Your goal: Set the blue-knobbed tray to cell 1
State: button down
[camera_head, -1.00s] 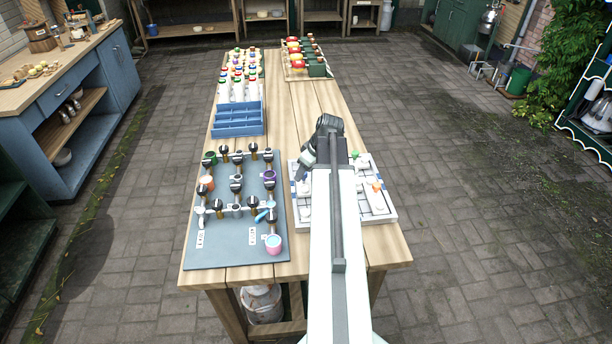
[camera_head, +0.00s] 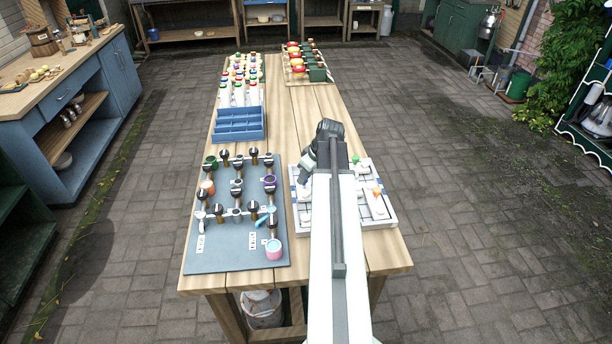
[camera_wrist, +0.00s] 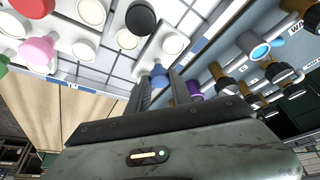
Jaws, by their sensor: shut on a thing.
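In the wrist view my gripper (camera_wrist: 160,78) is shut on a small blue knob (camera_wrist: 158,71), which shows between its two dark fingers. A white gridded board (camera_wrist: 205,18) with pale, round-topped pieces lies beyond the fingertips. In the head view this white board (camera_head: 384,217) is at the right of the table's near end, and my arm covers its middle. The blue knob is hidden there. I cannot make out which cell is cell 1.
A green knob (camera_head: 356,159) and an orange knob (camera_head: 377,190) stand on the white board. A grey-blue panel (camera_head: 215,255) with several black-topped fittings and a pink cup (camera_head: 274,250) lies at its left. A blue crate (camera_head: 238,136) and white bottles (camera_head: 239,96) stand farther back.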

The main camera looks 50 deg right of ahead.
dwell(0.8)
jog(key=w+d, duration=0.4)
jog(key=w, duration=0.1)
jog(key=shift+d, duration=0.1)
jog(key=shift+r, duration=0.1)
jog(key=c, duration=1.1)
grip_release()
jog(key=shift+c, duration=0.2)
jog(key=p+v, duration=0.7)
jog(key=shift+s+r, duration=0.2)
jog(key=shift+r, duration=0.15)
